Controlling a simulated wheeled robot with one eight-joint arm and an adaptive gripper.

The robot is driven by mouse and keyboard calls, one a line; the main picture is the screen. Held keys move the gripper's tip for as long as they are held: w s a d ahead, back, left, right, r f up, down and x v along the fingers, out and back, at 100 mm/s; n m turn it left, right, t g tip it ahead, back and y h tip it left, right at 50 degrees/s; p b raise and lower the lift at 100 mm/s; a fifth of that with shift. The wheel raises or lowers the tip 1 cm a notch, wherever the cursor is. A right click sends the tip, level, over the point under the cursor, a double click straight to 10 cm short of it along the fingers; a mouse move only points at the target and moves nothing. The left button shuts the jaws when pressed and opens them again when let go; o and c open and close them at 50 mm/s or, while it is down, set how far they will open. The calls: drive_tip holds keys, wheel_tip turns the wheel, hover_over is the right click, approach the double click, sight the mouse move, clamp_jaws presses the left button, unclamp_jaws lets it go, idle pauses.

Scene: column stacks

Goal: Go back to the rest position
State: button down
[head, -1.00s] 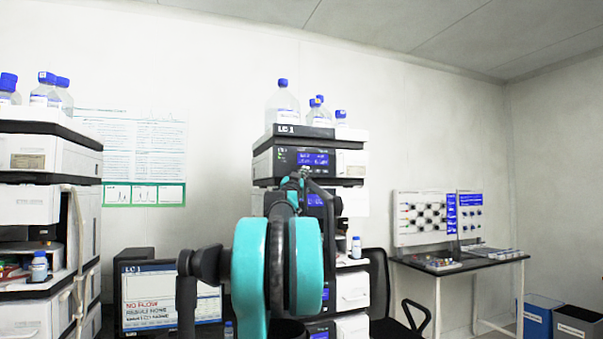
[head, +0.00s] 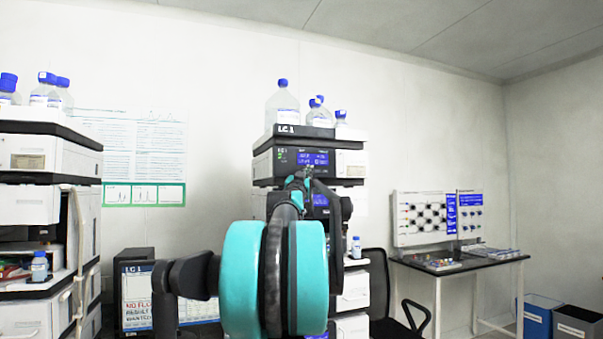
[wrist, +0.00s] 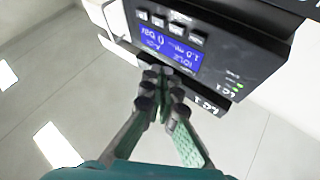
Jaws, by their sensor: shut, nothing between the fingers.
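My gripper (wrist: 160,98) shows in the wrist view with its fingers together and nothing between them. In that view it points toward the dark front of the LC 1 module with a lit blue screen (wrist: 172,48); I cannot tell the exact gap. In the head view my turquoise and dark arm rises in the centre, and its far end is in front of the LC 1 stack (head: 340,164), covering part of the middle modules. The fingers are too small to make out there.
Bottles with blue caps (head: 284,105) stand on top of the LC 1 stack. Another instrument stack (head: 40,205) is at the left. A monitor (head: 137,300) sits low beside my arm. A chair (head: 378,270) and a side table (head: 460,265) are at the right.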

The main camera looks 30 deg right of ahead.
idle(0.3)
drive_tip(key=w+a+f+n+t+y, duration=0.1)
drive_tip(key=w+a+f+n+y, duration=0.2)
drive_tip(key=a+f, duration=0.5)
drive_tip(key=w+a+f+n+y, duration=0.2)
drive_tip(key=a+f+y, duration=0.35)
drive_tip(key=f, duration=0.45)
drive_tip(key=w+a+f+n+t+y, duration=0.1)
drive_tip(key=w+a+f+n+y, duration=0.2)
drive_tip(key=a+f, duration=0.5)
drive_tip(key=s+a+f+n+g+y, duration=0.1)
drive_tip(key=s+a+f+y, duration=0.1)
drive_tip(key=a+f, duration=0.3)
drive_tip(key=s+a+f+n+g+y, duration=0.1)
drive_tip(key=s+a+f+g+y, duration=0.15)
drive_tip(key=f, duration=0.55)
drive_tip(key=s+a+f+n+g+y, duration=0.1)
drive_tip(key=s+a+f, duration=0.2)
drive_tip(key=f, duration=0.3)
drive_tip(key=s+a+f+n+g, duration=0.1)
drive_tip(key=s+a+f+g, duration=0.3)
drive_tip(key=s+f, duration=0.9)
drive_tip(key=s+a+f+g+y, duration=0.1)
drive_tip(key=s+a+f+g, duration=0.3)
drive_tip(key=s+f, duration=0.9)
drive_tip(key=shift+s+a+n, duration=0.4)
drive_tip(key=shift+s+a, duration=0.05)
drive_tip(key=shift+a, duration=0.6)
